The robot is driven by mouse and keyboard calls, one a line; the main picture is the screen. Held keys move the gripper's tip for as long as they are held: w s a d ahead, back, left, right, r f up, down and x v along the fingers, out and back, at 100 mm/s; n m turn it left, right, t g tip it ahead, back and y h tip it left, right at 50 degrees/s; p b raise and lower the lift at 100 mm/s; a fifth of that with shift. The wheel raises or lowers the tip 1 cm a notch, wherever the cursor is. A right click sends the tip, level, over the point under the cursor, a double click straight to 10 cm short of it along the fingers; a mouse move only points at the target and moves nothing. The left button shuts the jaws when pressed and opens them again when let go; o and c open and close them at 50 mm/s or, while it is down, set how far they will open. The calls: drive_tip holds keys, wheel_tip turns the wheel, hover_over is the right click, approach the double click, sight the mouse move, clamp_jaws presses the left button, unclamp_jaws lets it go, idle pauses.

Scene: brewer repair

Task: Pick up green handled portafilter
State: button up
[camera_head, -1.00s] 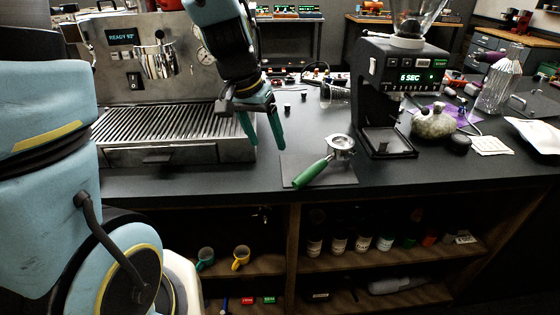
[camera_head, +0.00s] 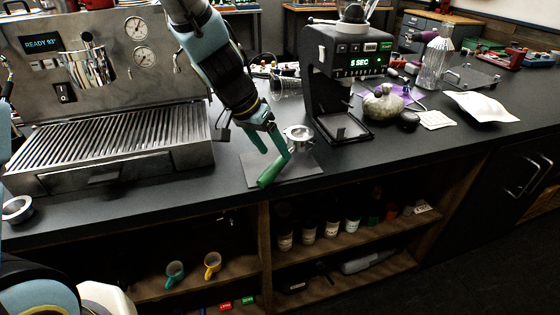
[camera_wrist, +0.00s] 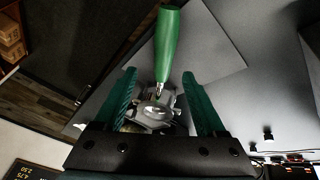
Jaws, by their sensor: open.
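The green-handled portafilter (camera_head: 270,172) lies on a dark grey mat (camera_head: 302,171) near the counter's front edge. Its green handle points to the front left, and its metal basket (camera_head: 299,135) is toward the back right. My gripper (camera_head: 268,147) is open just above it, close to the handle and neck. In the wrist view the portafilter's green handle (camera_wrist: 168,42) shows beyond my fingers, and the metal head lies between my two green fingers (camera_wrist: 160,100). I cannot tell whether a finger touches the portafilter.
An espresso machine (camera_head: 110,100) stands to the left and a grinder (camera_head: 340,75) reading 5 SEC just behind the mat at right. A round pot (camera_head: 383,104) and a glass bottle (camera_head: 436,65) stand further right. Another metal basket (camera_head: 17,208) is at the far left.

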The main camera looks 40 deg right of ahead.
sight(277, 160)
drive_tip(key=shift+a+x, duration=0.1)
drive_tip(key=shift+x, duration=1)
drive_tip(key=shift+a+x, duration=0.15)
drive_tip(key=shift+x, duration=0.95)
drive_tip(key=shift+w+f, duration=0.1)
drive_tip(key=shift+w, duration=0.05)
clamp_jaws()
